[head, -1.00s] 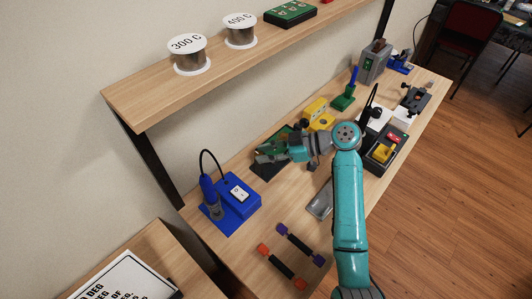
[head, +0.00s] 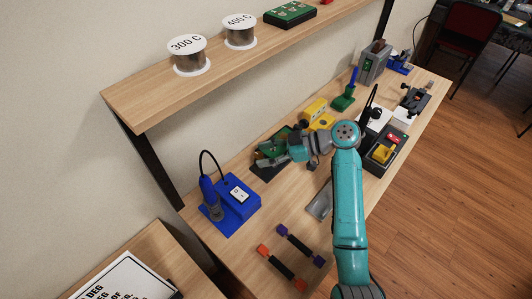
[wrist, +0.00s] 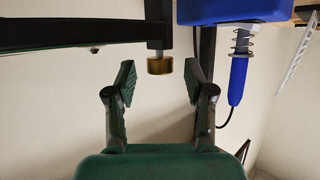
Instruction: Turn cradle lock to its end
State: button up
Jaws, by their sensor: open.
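The cradle is a dark holder (head: 262,170) with a green circuit board (head: 279,143), on the bench in the head view. In the wrist view a black bar (wrist: 75,32) crosses the upper left, with a brass-coloured knob (wrist: 160,66) on a short black post at its end. This knob looks like the cradle lock; I cannot make it out in the head view. My gripper (wrist: 159,82) is open, its two fingers on either side of the knob near the fingertips, with visible gaps. In the head view my gripper (head: 270,160) is at the cradle and partly hides it.
A blue soldering station (head: 238,193) stands left of the cradle; its blue base (wrist: 230,10) shows upside down in the wrist view. Yellow blocks (head: 317,113) stand behind my wrist. Two dark rods (head: 282,268) with coloured ends lie at the front. A shelf (head: 150,105) runs above.

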jog(key=v, duration=1.2)
dwell(0.3)
